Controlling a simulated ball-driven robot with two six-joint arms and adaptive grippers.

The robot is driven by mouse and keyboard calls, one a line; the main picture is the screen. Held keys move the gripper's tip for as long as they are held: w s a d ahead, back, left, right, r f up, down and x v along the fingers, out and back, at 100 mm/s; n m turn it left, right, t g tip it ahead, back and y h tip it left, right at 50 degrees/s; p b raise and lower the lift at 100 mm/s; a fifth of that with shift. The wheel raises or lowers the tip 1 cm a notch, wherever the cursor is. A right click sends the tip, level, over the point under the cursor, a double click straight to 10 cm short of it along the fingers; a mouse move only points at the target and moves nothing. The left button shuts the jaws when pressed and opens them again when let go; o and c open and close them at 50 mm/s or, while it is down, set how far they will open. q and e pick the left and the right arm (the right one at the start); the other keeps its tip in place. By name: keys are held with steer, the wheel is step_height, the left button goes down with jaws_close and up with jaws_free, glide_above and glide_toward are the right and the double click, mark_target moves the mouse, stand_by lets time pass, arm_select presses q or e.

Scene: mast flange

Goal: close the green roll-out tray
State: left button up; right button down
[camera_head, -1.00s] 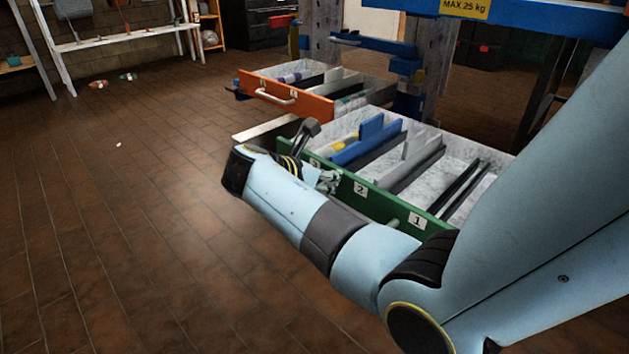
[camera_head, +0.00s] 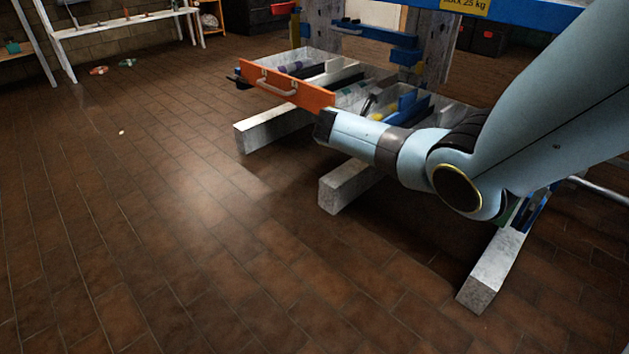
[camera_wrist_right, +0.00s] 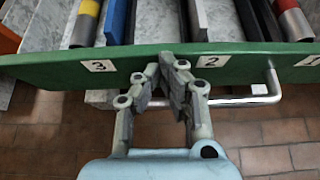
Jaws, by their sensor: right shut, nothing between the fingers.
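The green roll-out tray (camera_wrist_right: 40,68) spans the right wrist view, with number labels and a bar handle (camera_wrist_right: 273,85) on its front. In the head view my right arm hides the gripper and most of the green front; part of the tray's interior shows, with a blue divider (camera_head: 411,103). My left gripper is not in view.
An orange-fronted tray (camera_head: 290,88) stands pulled out to the left of the green one. Pale beams (camera_head: 345,186) of the rack's base stick out low over the floor.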

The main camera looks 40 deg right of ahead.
steer(key=d, duration=0.3)
steer(key=d+b, duration=0.1)
steer(key=d, duration=0.2)
steer(key=shift+w+d+f, duration=0.1)
steer(key=shift+w+d, duration=0.1)
steer(key=shift+d, duration=0.15)
steer(key=shift+w+d, duration=0.1)
steer(key=shift+d, duration=0.55)
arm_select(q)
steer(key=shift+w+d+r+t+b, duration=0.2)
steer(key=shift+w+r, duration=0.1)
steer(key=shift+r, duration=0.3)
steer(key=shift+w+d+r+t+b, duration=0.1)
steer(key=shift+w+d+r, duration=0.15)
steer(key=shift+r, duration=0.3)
arm_select(e)
steer(key=shift+d, duration=0.4)
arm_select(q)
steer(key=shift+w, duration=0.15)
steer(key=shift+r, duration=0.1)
